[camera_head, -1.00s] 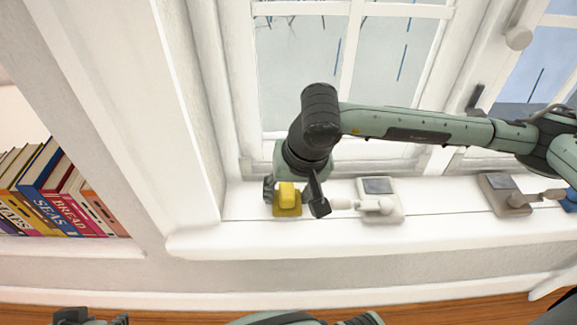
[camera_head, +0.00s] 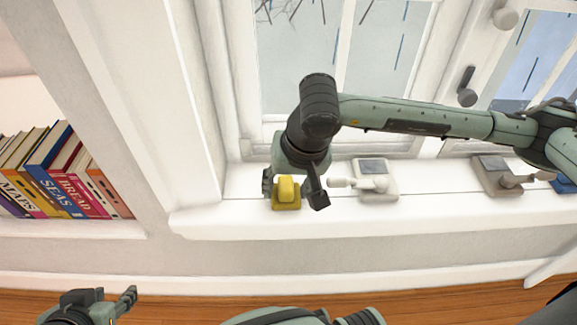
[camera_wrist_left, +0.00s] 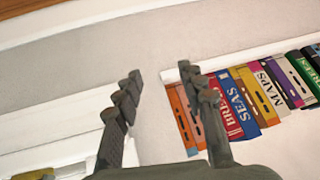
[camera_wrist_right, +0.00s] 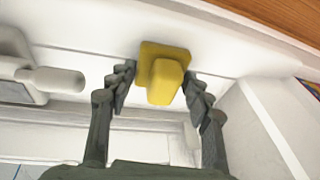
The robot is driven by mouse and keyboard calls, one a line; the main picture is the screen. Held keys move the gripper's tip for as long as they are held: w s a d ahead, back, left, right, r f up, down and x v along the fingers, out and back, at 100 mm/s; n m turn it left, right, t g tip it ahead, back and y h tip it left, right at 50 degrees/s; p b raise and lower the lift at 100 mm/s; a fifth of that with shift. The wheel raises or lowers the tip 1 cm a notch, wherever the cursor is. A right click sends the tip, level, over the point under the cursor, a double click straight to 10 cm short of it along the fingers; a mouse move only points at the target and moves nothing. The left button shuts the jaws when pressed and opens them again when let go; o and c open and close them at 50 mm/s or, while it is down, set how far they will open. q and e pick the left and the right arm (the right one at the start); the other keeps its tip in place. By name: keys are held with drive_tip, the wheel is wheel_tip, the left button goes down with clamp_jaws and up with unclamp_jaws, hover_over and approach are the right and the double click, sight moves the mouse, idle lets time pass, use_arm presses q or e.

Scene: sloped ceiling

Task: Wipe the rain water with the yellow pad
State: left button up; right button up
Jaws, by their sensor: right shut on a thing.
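The yellow pad (camera_head: 286,192) sits on the white window sill (camera_head: 230,210), its square base low and its raised grip upward. My right gripper (camera_head: 292,195) reaches down over it with one finger on each side and is shut on it. The right wrist view shows the pad (camera_wrist_right: 165,78) between the fingers (camera_wrist_right: 160,88). I cannot make out rain water on the sill; part of it is hidden by the arm and pad. My left gripper (camera_head: 108,296) is open and empty at the lower left, well below the sill. Its spread fingers (camera_wrist_left: 160,77) show in the left wrist view.
A pale grey device with a knob (camera_head: 376,181) stands just right of the pad, and a similar one (camera_head: 497,177) stands further right. A blue item (camera_head: 565,186) is at the right edge. Books (camera_head: 60,178) fill a niche at left. The window (camera_head: 300,60) rises behind the sill.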

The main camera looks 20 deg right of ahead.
drive_tip(key=shift+r, duration=0.15)
drive_tip(key=shift+w+r, duration=0.15)
drive_tip(key=shift+r, duration=0.55)
drive_tip(key=shift+r+p, duration=0.5)
drive_tip(key=shift+r, duration=0.75)
drive_tip(key=shift+r+p, duration=0.7)
drive_tip(key=shift+r, duration=1.25)
use_arm(q)
drive_tip(key=s+a+f+n+g+y, duration=0.1)
drive_tip(key=s+a+f+g, duration=0.3)
drive_tip(key=s, duration=0.4)
drive_tip(key=shift+a+f, duration=0.45)
drive_tip(key=shift+f, duration=0.2)
drive_tip(key=shift+r, duration=0.1)
use_arm(e)
drive_tip(key=shift+d, duration=0.1)
